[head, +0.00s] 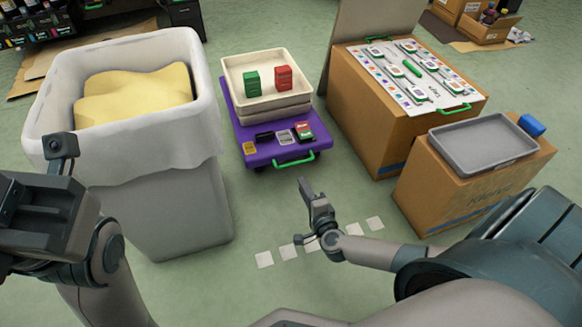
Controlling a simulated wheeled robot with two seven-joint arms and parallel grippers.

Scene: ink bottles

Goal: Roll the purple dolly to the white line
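The purple dolly (243,137) stands on the green floor in the middle of the head view. It bears a cream tray (247,99) with a green box and a red box, plus several small packs on its front deck. A green handle (297,161) is at its front edge. The white line (265,259) is a row of pale squares on the floor nearer to me, partly hidden by my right arm. My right gripper (304,184) is just in front of the handle and looks apart from it; its finger gap is hidden edge-on. My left gripper (40,205) is at the left edge, its fingers not clear.
A large white bin (180,195) with a yellow bag stands close left of the dolly. A cardboard box (365,110) with a label board stands to the right. A nearer box (450,195) bears a grey tray (483,157). Floor between dolly and line is clear apart from my arm.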

